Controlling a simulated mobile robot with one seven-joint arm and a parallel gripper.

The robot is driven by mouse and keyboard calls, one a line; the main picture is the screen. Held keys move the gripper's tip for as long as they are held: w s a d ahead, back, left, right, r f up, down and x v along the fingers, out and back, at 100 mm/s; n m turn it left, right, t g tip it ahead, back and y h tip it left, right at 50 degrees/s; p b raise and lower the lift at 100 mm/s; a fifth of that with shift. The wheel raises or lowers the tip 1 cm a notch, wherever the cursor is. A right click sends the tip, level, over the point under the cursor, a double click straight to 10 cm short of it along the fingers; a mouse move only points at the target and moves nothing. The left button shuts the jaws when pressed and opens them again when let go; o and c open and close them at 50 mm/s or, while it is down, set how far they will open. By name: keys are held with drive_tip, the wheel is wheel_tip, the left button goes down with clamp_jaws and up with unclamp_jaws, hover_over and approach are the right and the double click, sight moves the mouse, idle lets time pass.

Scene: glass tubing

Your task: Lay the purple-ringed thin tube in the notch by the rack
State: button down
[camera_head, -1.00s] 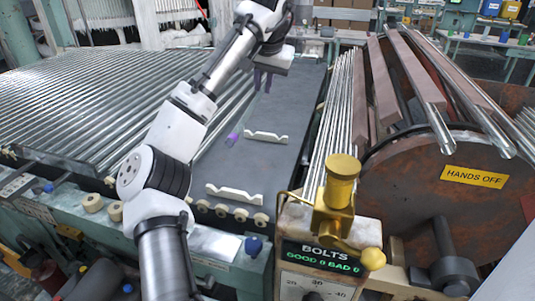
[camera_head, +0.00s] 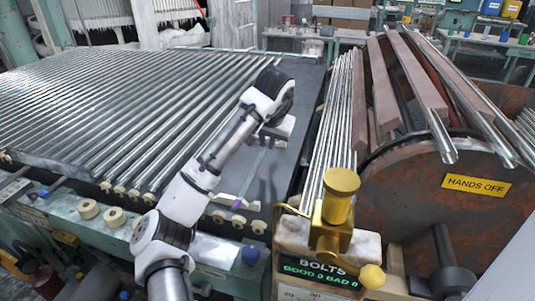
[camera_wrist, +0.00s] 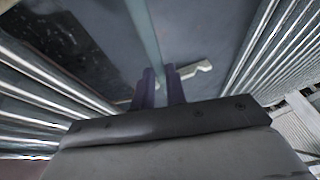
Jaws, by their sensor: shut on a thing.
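My gripper (camera_wrist: 163,80) has purple fingers, shut on the thin pale-teal tube (camera_wrist: 146,30). The tube runs lengthwise between the fingers and away from them. In the head view the tube (camera_head: 256,165) slants down-left from my wrist, and its purple ring (camera_head: 237,204) shows at the near white notched bar (camera_head: 248,205). I cannot tell whether the tube touches this notch. A white notched bar (camera_wrist: 197,71) also lies beside and below the fingers in the wrist view, partly hidden by them.
The rack of many parallel tubes (camera_head: 130,105) lies to the left of the dark bed. A bundle of metal rods (camera_head: 335,115) runs along the right. A brass fitting (camera_head: 338,205) stands at the front right, before a rusty drum (camera_head: 450,215) marked "HANDS OFF".

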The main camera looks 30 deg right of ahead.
drive_tip(key=shift+f+p, duration=0.4)
drive_tip(key=shift+f, duration=2.05)
drive_tip(key=shift+f, duration=0.35)
drive_tip(key=c, duration=1.4)
unclamp_jaws()
drive_tip(key=shift+c, duration=0.2)
drive_tip(key=shift+r, duration=0.55)
drive_tip(key=b+v, duration=0.1)
drive_tip(key=v, duration=1)
drive_tip(key=shift+s+r+b, duration=0.2)
drive_tip(key=shift+r+b, duration=0.1)
